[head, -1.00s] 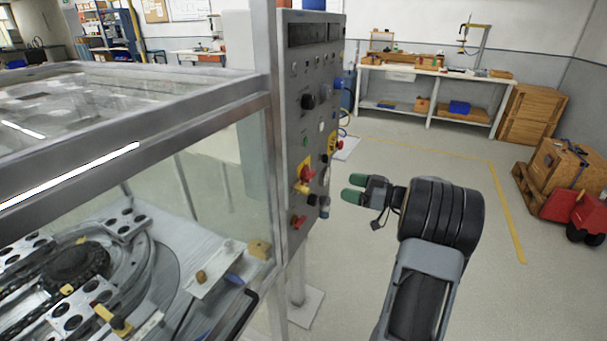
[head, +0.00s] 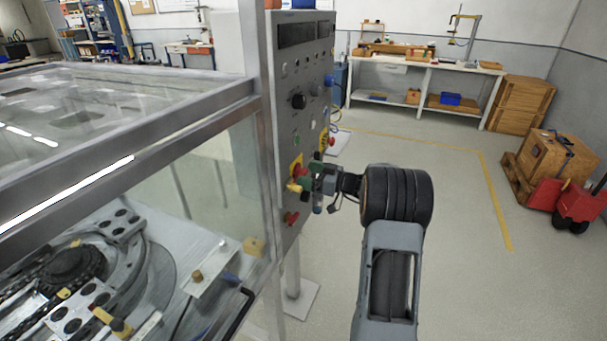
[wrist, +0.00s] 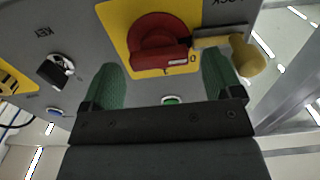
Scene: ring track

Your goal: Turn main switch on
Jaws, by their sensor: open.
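The main switch is a red rotary knob (wrist: 158,38) on a yellow plate (wrist: 118,18), with its handle pointing right, near a "0" mark. In the head view the red knob (head: 297,169) is partly hidden by my gripper. A brass-coloured piece with a rounded end (wrist: 247,55) sticks out beside the knob's right end. My gripper (wrist: 160,75) is open, with green fingertips apart on the left and right, just below the knob in the wrist view. In the head view my gripper (head: 308,177) is close against the panel. I cannot tell whether it touches the knob.
The grey control panel (head: 284,120) carries a black knob (head: 298,101), a lower red knob (head: 291,218) and a key switch (wrist: 57,70). A glass-sided machine enclosure (head: 215,185) stands left.

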